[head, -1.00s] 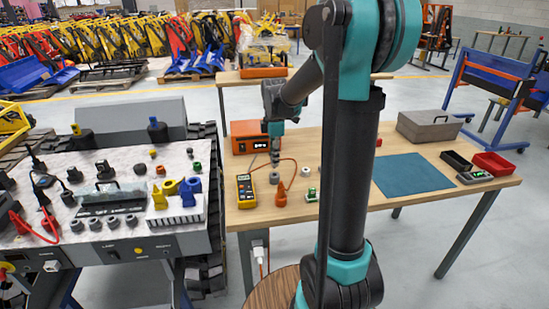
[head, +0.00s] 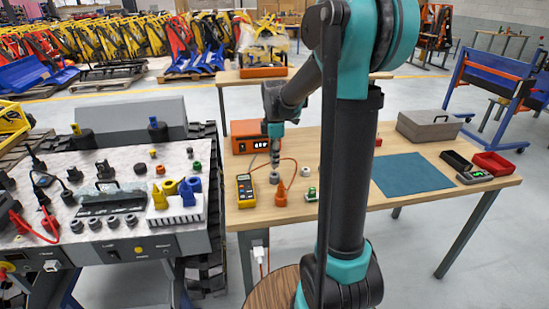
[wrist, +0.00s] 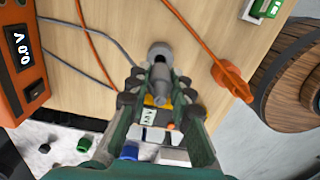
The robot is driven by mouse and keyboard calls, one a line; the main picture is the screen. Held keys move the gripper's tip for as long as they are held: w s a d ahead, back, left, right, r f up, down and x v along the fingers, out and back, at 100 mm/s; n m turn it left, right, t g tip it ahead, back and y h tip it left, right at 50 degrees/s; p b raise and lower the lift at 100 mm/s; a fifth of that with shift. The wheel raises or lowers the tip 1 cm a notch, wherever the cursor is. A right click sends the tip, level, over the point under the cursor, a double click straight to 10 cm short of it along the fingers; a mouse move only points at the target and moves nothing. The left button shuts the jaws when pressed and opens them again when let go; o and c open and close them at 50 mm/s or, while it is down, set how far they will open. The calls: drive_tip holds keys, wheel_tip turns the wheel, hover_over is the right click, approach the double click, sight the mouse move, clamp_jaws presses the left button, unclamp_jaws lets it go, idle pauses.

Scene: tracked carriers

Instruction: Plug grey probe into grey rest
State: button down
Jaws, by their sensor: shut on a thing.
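My gripper (wrist: 158,92) is shut on the grey probe (wrist: 160,76), with one finger on each side of it. The grey rest (wrist: 160,53), a small grey ring-shaped piece, lies just beyond the probe's tip in the wrist view. In the head view my gripper (head: 275,153) points down over the bench, above the grey rest (head: 274,178). The probe's tip overlaps the rest in the wrist view, so I cannot tell whether they touch or whether the tip is inside.
A yellow multimeter (head: 244,187) lies to the left. An orange instrument box (head: 248,137) stands behind. A green-and-white piece (head: 311,194) sits further right.

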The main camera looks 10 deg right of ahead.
drive_tip(key=shift+f, duration=2.05)
drive_tip(key=c, duration=1.3)
unclamp_jaws()
wheel_tip(320, 180, up, 12)
drive_tip(key=shift+r, duration=0.1)
